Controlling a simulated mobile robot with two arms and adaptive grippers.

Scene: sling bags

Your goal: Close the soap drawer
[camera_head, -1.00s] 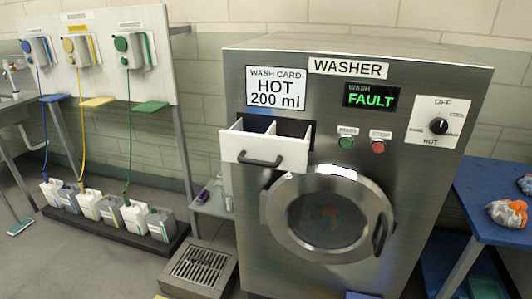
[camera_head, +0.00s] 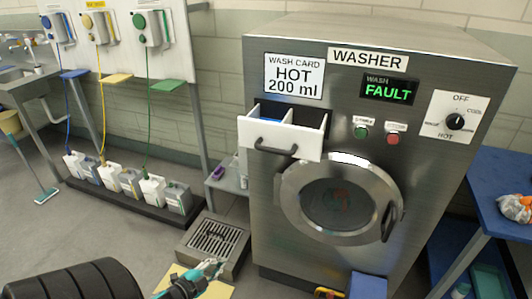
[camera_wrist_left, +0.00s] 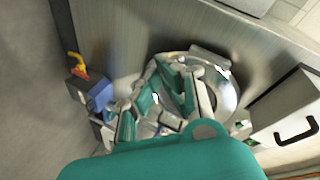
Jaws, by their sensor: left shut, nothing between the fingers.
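The white soap drawer (camera_head: 280,138) sticks out of the upper left of the washer front, open, with its dark handle (camera_head: 276,147) facing out. Something blue shows inside it. In the left wrist view the drawer (camera_wrist_left: 283,103) and its dark handle (camera_wrist_left: 297,132) are at the right edge. My left gripper (camera_head: 213,267), teal and grey, is low in the head view, below and left of the drawer and apart from it. In the left wrist view the left gripper (camera_wrist_left: 172,72) is shut and empty, in front of the round door. My right gripper is not in view.
The washer (camera_head: 330,90) shows FAULT on its display (camera_head: 390,88). Its round door (camera_head: 338,200) sits below the drawer. A floor grate (camera_head: 213,240), a small side table (camera_head: 227,175) and a blue step (camera_head: 368,286) are near. A blue table (camera_head: 500,185) stands right.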

